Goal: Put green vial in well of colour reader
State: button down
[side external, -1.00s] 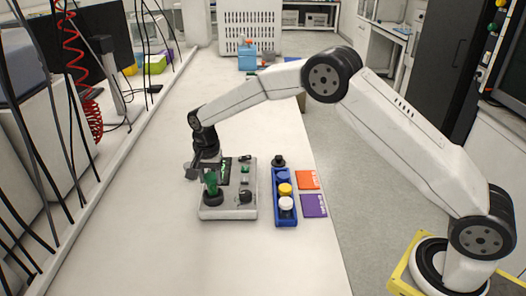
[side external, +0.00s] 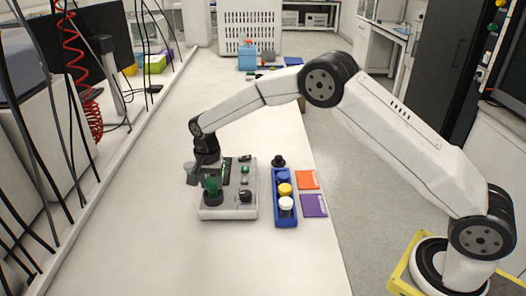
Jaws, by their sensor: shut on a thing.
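The green vial (side external: 212,186) stands roughly upright at the dark round well (side external: 213,198) on the front left of the grey colour reader (side external: 240,211). Its lower end is hidden inside the well's dark rim. My gripper (side external: 208,178) is shut on the vial's upper part, just above the well. The dark fingers hide some of the vial and part of the reader's left side. How deep the vial sits cannot be told exactly.
A blue rack (side external: 286,219) with blue, yellow and white capped vials stands right of the reader. A black round item (side external: 278,161) is behind it. An orange card (side external: 307,180) and a purple card (side external: 314,206) lie to the right. The bench in front is clear.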

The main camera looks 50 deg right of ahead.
jog(key=shift+f, duration=0.35)
dwell(0.6)
grip_release()
jog(key=shift+r, duration=0.15)
jog(key=shift+r, duration=3.35)
jog(key=shift+s+d, duration=0.1)
